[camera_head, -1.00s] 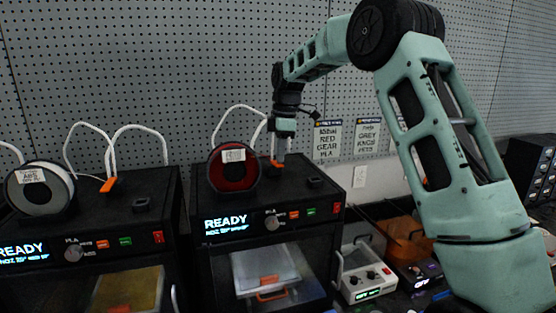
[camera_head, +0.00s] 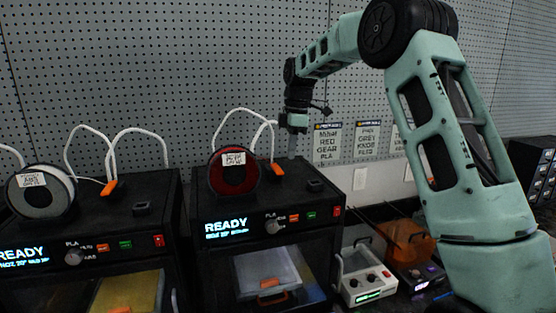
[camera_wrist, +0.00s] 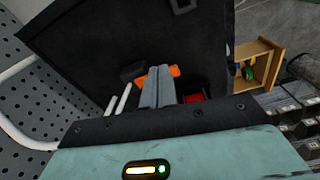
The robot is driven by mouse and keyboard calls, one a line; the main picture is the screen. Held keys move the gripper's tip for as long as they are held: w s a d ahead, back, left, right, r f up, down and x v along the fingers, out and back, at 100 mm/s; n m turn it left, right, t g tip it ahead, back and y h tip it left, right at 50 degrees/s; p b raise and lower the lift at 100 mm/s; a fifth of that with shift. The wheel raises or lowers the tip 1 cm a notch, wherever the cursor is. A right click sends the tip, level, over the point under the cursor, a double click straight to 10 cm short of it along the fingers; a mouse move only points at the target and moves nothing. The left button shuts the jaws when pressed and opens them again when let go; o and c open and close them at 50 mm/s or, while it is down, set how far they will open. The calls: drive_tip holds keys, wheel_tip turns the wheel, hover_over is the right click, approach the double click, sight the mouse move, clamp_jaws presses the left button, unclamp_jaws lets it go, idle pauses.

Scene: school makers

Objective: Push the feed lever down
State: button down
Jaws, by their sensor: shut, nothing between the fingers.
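My gripper (camera_head: 292,150) is shut and empty, pointing down above the back of the right black printer (camera_head: 265,195), just right of its red spool (camera_head: 232,173). In the wrist view, the shut fingers (camera_wrist: 158,75) lie across an orange feed lever (camera_wrist: 173,71) on the printer's top. The lever shows on both sides of the fingertips; I cannot tell whether they touch it. A similar orange lever (camera_head: 109,187) stands on the left printer (camera_head: 150,205).
White tubes (camera_head: 222,120) arch behind the spool. A pegboard wall (camera_head: 230,50) stands close behind. A white control box (camera_head: 368,283) and an orange bin (camera_head: 408,240) sit right of the printer. A wooden box (camera_wrist: 262,65) shows in the wrist view.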

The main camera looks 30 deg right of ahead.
wheel_tip(320, 180, up, 16)
drive_tip(key=d, duration=0.1)
drive_tip(key=shift+s+d+b, duration=0.2)
drive_tip(key=shift+s+b, duration=0.15)
idle(0.4)
drive_tip(key=s+a+f+b, duration=0.15)
drive_tip(key=a+f, duration=0.25)
drive_tip(key=a, duration=0.4)
drive_tip(key=a+f+b, duration=0.2)
drive_tip(key=a+f, duration=0.2)
drive_tip(key=a, duration=0.3)
drive_tip(key=s+a+f+m+b, duration=0.2)
drive_tip(key=s+a+f+b, duration=0.1)
drive_tip(key=s+a+f, duration=1.2)
drive_tip(key=s+a+f+m+b, duration=0.1)
drive_tip(key=s+f, duration=0.6)
drive_tip(key=s, duration=0.3)
drive_tip(key=s+a+f+m+b, duration=0.1)
drive_tip(key=s+f+m+b, duration=0.1)
drive_tip(key=s+f, duration=0.4)
drive_tip(key=s, duration=0.5)
drive_tip(key=shift+a+f+g, duration=0.2)
drive_tip(key=shift+f+g, duration=0.1)
drive_tip(key=shift+f, duration=0.1)
drive_tip(key=shift+s+a, duration=0.1)
drive_tip(key=shift+a, duration=0.05)
